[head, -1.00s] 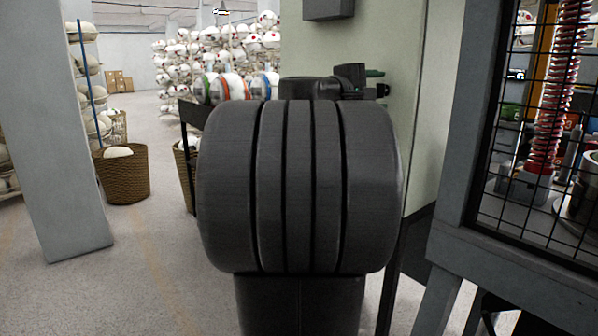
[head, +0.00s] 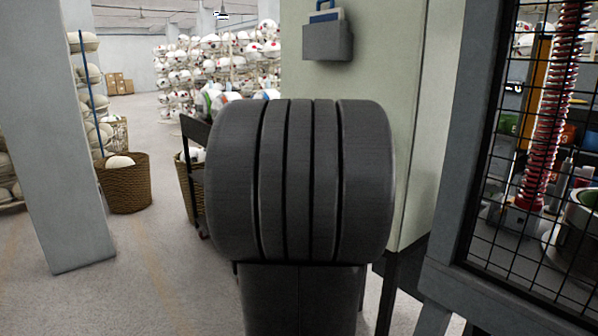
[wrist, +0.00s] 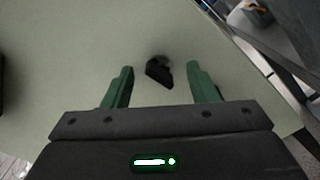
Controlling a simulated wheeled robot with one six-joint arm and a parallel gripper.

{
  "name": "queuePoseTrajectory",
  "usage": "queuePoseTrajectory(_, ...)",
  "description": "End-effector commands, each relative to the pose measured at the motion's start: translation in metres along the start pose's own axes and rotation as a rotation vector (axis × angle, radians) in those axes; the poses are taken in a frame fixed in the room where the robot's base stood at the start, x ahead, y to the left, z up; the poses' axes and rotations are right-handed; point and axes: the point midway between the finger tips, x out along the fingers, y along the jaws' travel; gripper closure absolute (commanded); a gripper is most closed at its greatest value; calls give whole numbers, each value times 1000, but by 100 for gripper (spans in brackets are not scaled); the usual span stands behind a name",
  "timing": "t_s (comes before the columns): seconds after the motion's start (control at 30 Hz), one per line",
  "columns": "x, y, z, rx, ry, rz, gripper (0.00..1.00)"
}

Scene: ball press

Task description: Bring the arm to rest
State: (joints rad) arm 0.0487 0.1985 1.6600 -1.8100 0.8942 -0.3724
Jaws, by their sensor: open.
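My gripper (wrist: 159,68) shows in the wrist view with its two green fingers spread apart and nothing held between them. It faces a pale green panel (wrist: 70,50). A small black part (wrist: 158,72) shows beyond the fingertips, against that panel; I cannot tell whether it is fixed there. In the head view my own dark, ribbed arm link fills the middle and hides my gripper.
A pale green cabinet (head: 375,90) with a grey holder (head: 328,40) stands behind my arm. A mesh-fronted machine frame (head: 480,150) is close at right. A grey pillar (head: 50,130) and a wicker basket (head: 125,185) stand at left, with open floor (head: 130,270) between pillar and arm.

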Motion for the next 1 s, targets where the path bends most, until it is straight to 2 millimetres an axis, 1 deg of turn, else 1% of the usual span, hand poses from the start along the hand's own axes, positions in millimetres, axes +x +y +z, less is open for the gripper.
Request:
queuePoseTrajectory(0.03,0,4,4,-25,0,-1,47)
queuePoseTrajectory(1.0,0,3,3,-473,1,-1,47)
